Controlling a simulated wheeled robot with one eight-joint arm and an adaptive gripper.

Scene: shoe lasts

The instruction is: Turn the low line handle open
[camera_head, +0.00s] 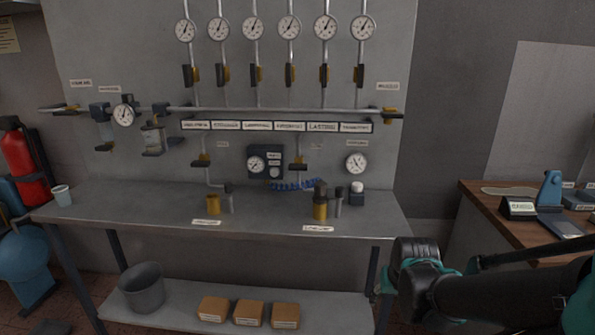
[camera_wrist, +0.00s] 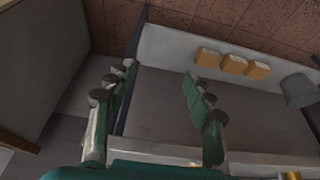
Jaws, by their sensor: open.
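Two small drop valves with yellow bodies and dark handles hang below the horizontal pipe, a left one (camera_head: 202,160) and a right one (camera_head: 299,162). Both handles look crosswise to their pipes. The small tags (camera_head: 222,144) beside them are too blurred to read, so I cannot tell which is the low line handle. My gripper (camera_wrist: 160,75) is open and empty in the wrist view, its two fingers wide apart above the bench. In the head view my arm is at the lower right, well away from the valves. No valve shows in the wrist view.
The grey bench (camera_head: 270,215) stands under the panel, holding brass fittings (camera_head: 320,207) and a cup (camera_head: 62,195). Several gauges (camera_head: 289,27) and upper valves line the wall. A bucket (camera_head: 143,288) and boxes (camera_head: 249,313) sit on the lower shelf. A wooden desk (camera_head: 480,205) is at right.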

